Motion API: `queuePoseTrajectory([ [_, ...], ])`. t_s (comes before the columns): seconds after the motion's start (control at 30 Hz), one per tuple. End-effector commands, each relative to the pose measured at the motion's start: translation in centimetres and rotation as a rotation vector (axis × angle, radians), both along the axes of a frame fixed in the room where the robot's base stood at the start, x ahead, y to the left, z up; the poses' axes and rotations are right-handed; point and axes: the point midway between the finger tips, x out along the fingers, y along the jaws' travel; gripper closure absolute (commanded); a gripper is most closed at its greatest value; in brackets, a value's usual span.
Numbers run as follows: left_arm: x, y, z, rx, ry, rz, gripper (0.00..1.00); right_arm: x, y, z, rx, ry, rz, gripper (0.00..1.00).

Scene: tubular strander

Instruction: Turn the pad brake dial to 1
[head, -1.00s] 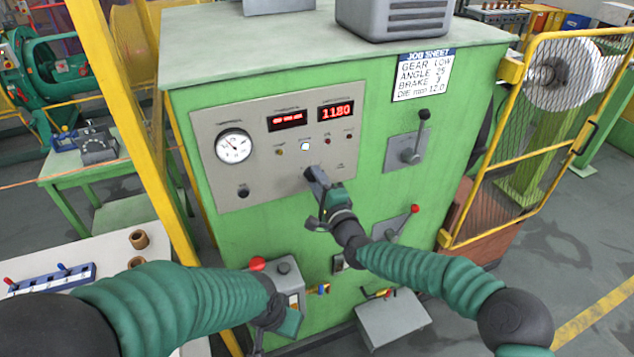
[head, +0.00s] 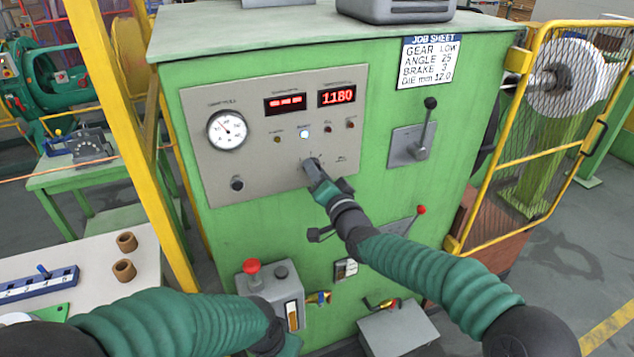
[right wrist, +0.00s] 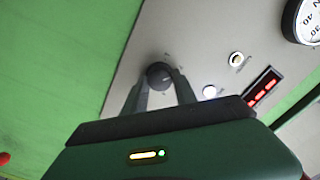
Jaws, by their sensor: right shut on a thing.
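The dial (right wrist: 159,75) is a small round dark knob with a light pointer mark on the grey control panel (head: 205,120). In the right wrist view it sits between the fingertips of my right gripper (right wrist: 161,82), which is shut on it. In the head view my right gripper (head: 316,176) covers most of the knob at the panel's lower right. The tick labels around it are too small to read. My left gripper (head: 287,343) is low at the bottom edge, near the grey box with the red button; its fingers do not show clearly.
A second black knob (head: 237,184) sits lower left on the panel, below a gauge (head: 227,130). A job sheet (head: 428,62) reads brake 3. Levers (head: 425,125) are at right. A red button (head: 252,267) is below. A yellow post (head: 130,120) stands at left.

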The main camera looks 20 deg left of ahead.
Motion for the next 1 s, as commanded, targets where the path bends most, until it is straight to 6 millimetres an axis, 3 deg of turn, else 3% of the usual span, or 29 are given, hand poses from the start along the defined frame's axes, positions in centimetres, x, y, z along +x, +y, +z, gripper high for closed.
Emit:
queuePoseTrajectory([
  [0.03,0.0,0.0,-1.1,0.000,0.000,0.000,0.64,-0.2,0.2,-1.3,-0.042,-0.017,0.006,1.00],
  [0.5,0.0,0.0,-4.8,0.000,0.000,0.000,0.64,-0.2,0.2,-1.4,-0.373,-0.310,0.008,1.00],
  [1.0,0.0,0.0,-7.0,0.000,0.000,0.000,0.64,-0.1,0.2,-1.2,-0.613,-0.522,0.010,1.00],
])
